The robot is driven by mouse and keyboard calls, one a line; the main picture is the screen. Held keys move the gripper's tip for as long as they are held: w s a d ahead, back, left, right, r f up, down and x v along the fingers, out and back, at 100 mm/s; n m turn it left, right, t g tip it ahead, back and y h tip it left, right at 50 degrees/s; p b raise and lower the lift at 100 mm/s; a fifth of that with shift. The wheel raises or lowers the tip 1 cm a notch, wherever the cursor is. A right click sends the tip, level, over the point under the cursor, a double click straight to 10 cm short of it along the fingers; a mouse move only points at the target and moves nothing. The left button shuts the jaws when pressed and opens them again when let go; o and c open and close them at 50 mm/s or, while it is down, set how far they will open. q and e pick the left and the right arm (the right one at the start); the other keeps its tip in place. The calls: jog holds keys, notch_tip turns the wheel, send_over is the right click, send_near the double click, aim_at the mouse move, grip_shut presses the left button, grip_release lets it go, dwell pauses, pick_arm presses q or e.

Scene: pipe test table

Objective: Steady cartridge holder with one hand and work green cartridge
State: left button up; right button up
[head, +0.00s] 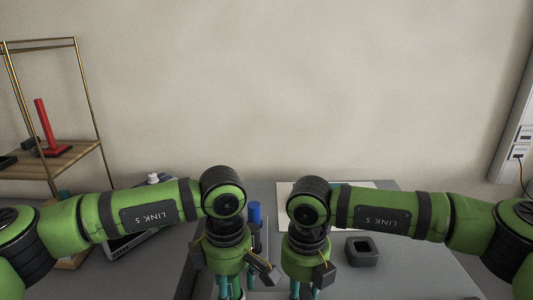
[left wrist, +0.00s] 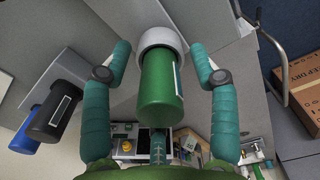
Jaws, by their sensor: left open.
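The green cartridge (left wrist: 160,95) is in the middle of the left wrist view, with a pale grey-white ring (left wrist: 150,38) around its far end. My left gripper (left wrist: 163,70) is open, its teal fingers on either side of the cartridge with gaps visible. A black cartridge (left wrist: 52,120) and a blue cartridge (left wrist: 28,132) lie left of it in that view, by a grey surface that may be the holder. The blue cartridge (head: 255,213) also shows in the head view behind my left gripper (head: 231,293). My right gripper (head: 303,292) hangs beside it, fingertips cut off. The green cartridge is hidden in the head view.
A dark square block with a recess (head: 362,251) stands right of my right gripper on the grey table (head: 420,265). A pale sheet (head: 284,190) lies behind the arms. A shelf with a red item (head: 45,128) is at left. A cardboard box (left wrist: 297,65) shows in the wrist view.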

pick_arm(q)
grip_shut()
jog(key=shift+r, duration=0.15)
jog(key=shift+r, duration=1.8)
jog(key=shift+r, duration=0.15)
jog(key=shift+r, duration=3.85)
